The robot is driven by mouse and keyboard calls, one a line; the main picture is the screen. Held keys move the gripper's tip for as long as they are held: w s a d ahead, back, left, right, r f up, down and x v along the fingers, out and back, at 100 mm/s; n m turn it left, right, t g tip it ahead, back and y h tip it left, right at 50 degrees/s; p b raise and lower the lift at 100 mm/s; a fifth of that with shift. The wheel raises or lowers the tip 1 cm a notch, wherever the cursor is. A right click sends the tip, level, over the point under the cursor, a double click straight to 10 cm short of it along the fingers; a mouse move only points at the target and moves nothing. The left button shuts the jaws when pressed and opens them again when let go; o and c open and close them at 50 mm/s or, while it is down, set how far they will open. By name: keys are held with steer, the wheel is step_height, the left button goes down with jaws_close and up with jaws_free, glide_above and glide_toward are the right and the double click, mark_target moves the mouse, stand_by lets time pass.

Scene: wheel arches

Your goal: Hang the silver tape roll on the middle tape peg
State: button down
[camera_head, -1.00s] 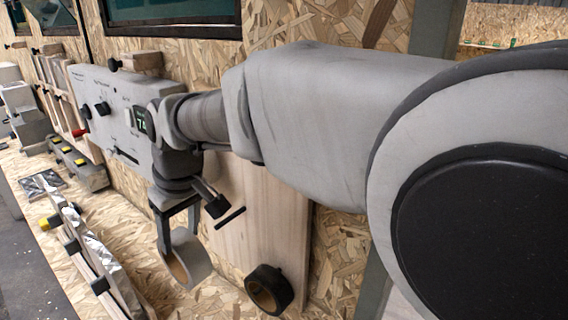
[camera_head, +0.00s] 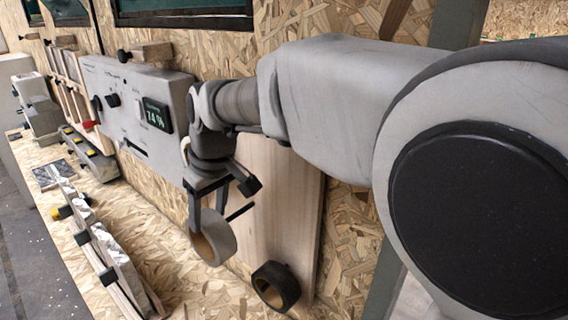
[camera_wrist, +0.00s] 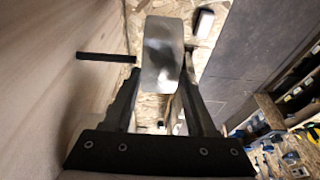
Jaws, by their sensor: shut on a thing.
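My gripper (camera_head: 208,208) points down and is shut on the silver tape roll (camera_head: 226,233), which hangs below the fingers with its brown inner core showing. In the wrist view the roll (camera_wrist: 162,52) sits between the two fingertips. A thin dark peg (camera_head: 240,212) sticks out from the pale wooden board (camera_head: 262,220), just right of the roll. In the wrist view this peg (camera_wrist: 103,57) lies left of the roll, apart from it. A black tape roll (camera_head: 276,287) is low on the same board. My arm hides the upper part of the board.
A grey panel with a lit display (camera_head: 157,115) is on the wall left of my gripper. Below runs a chipboard bench (camera_head: 165,255) with a long rail and black clamps (camera_head: 108,277) near its front edge. The space around the held roll looks clear.

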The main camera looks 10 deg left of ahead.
steer(key=w+d+f, duration=0.1)
steer(key=w+d, duration=0.2)
steer(key=w, duration=0.3)
steer(key=shift+w+d+f, duration=0.25)
steer(key=shift+w, duration=0.15)
stand_by(0.5)
stand_by(0.6)
steer(key=shift+c, duration=0.6)
jaws_free()
steer(key=shift+r, duration=0.1)
